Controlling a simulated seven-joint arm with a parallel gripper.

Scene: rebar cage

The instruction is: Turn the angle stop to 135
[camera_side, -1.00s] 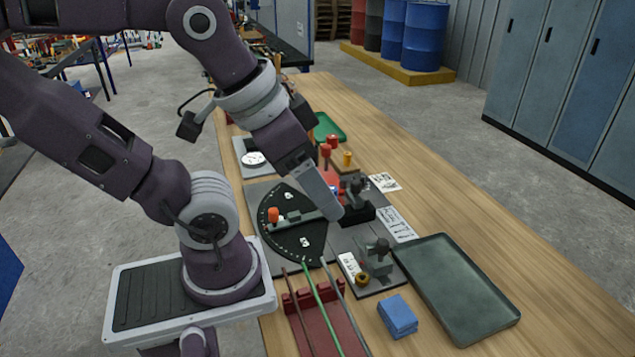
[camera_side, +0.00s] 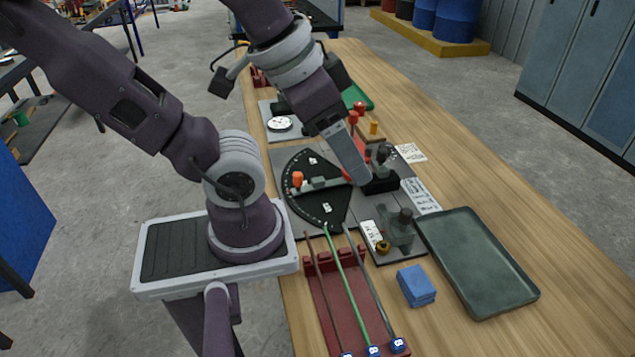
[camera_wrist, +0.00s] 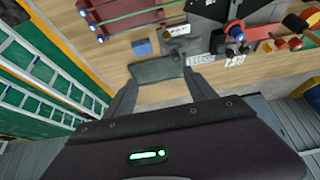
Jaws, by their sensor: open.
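The angle stop is a grey bar with an orange knob (camera_side: 298,179) lying across a black fan-shaped dial plate (camera_side: 320,208) with white marks. The knob is at the dial's left side; I cannot read the angle. My gripper (camera_side: 362,183) hangs over the inner right end of the dial, beside a black bending block (camera_side: 381,186), and hides part of the bar's right end. In the wrist view my gripper (camera_wrist: 163,88) has its two fingers wide apart with nothing held between them.
A red rack (camera_side: 335,300) holds several rods in front of the dial. A blue block (camera_side: 416,286) and a dark green tray (camera_side: 478,262) lie to the right. A small grey fixture (camera_side: 400,228) stands between dial and tray. Bare wood is at the right edge.

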